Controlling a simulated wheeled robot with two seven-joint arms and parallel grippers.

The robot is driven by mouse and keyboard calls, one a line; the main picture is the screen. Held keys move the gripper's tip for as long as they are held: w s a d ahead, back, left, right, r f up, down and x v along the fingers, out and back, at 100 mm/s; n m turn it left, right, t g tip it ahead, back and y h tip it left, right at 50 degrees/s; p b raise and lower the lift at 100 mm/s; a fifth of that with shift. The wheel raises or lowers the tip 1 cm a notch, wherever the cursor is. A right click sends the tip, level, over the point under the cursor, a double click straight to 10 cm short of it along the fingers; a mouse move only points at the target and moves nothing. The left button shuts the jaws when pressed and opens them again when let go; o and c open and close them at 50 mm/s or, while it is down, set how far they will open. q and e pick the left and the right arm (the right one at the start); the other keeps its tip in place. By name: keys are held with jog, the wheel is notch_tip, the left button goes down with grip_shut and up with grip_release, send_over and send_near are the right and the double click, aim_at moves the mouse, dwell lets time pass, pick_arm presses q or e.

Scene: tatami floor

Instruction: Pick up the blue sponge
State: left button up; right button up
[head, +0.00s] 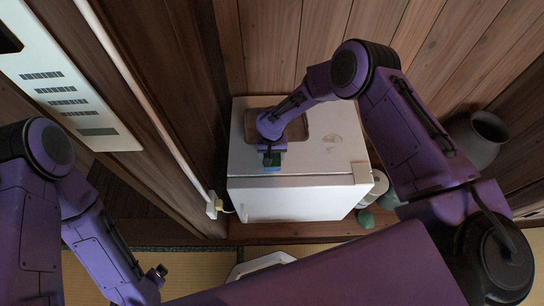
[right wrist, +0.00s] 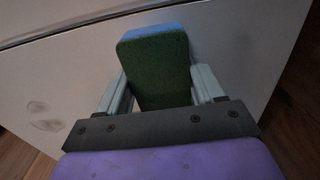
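The blue sponge (right wrist: 155,65) has a dark green face and a blue edge. In the right wrist view it lies between the two grey fingers of my right gripper (right wrist: 158,72), which touch it on both sides. In the head view my right gripper (head: 271,151) is over the top of a small white fridge, near its front edge, and the sponge (head: 272,160) shows as a small blue-green patch at the fingers. I cannot tell whether the sponge touches the fridge top. My left gripper (head: 159,272) is low at the left, away from the fridge; its fingers are unclear.
The white fridge (head: 300,203) stands against a wooden wall, with a brown tray (head: 294,130) on top behind my right gripper. A dark pot (head: 477,138) and a few small vessels (head: 375,187) stand to its right. The fridge top's right side is clear.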

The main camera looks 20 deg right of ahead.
aim_at(272, 155)
jog(key=shift+c, duration=0.4)
jog(key=shift+r, duration=0.15)
jog(key=shift+r, duration=0.3)
notch_tip(272, 155, up, 3)
jog(key=shift+s, duration=0.15)
jog(key=s+r, duration=0.1)
jog(key=r, duration=0.1)
jog(key=s+r, duration=0.1)
jog(key=s, duration=0.1)
jog(key=s+r, duration=0.1)
jog(key=r, duration=0.1)
jog(key=shift+s+d+r+p, duration=0.25)
jog(key=shift+s+r+p, duration=0.1)
jog(key=shift+s+p, duration=0.05)
jog(key=s+r, duration=0.3)
jog(key=s, duration=0.6)
jog(key=shift+d+r, duration=0.25)
jog(key=shift+d, duration=0.15)
